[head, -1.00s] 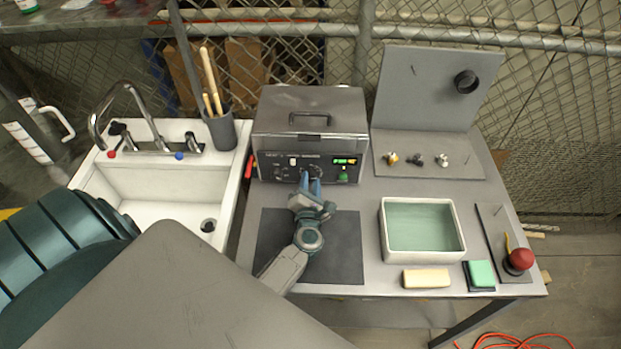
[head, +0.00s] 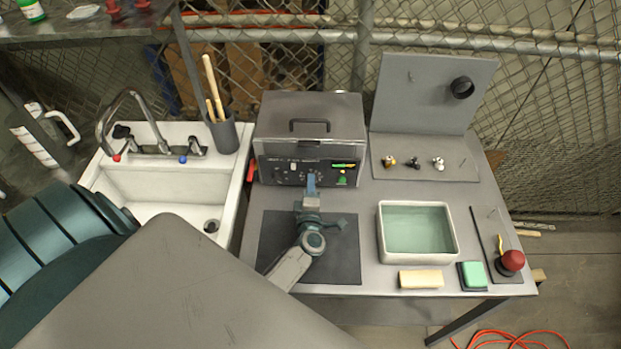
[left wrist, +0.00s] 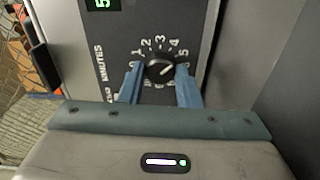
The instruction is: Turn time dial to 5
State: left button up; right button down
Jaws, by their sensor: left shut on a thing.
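The time dial (left wrist: 160,68) is a round black knob on the front panel of a grey machine (head: 310,128). A scale of numbers marked MINUTES runs around it. Its white pointer line aims up and right, near the 5 in the left wrist view. My left gripper (left wrist: 160,84) is shut on the dial, with one blue finger on each side. In the head view my left gripper (head: 311,182) hides the dial. A lit green display (left wrist: 102,4) shows a 5, partly cut off by the frame's top edge. My right gripper is not in view.
A dark mat (head: 345,262) lies in front of the machine under my left arm. A white water-filled tray (head: 381,240), a sponge (head: 420,279) and a red knob (head: 512,261) are to the right. A sink (head: 130,183) stands left.

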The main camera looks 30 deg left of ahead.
pick_arm(q)
jog(key=shift+m, duration=1.1)
jog(key=o, duration=1)
jog(key=shift+s+d+f, duration=0.15)
jog(key=shift+s, duration=0.1)
jog(key=b+v, duration=0.4)
jog(key=v, duration=0.6)
jog(key=shift+s+d, duration=0.1)
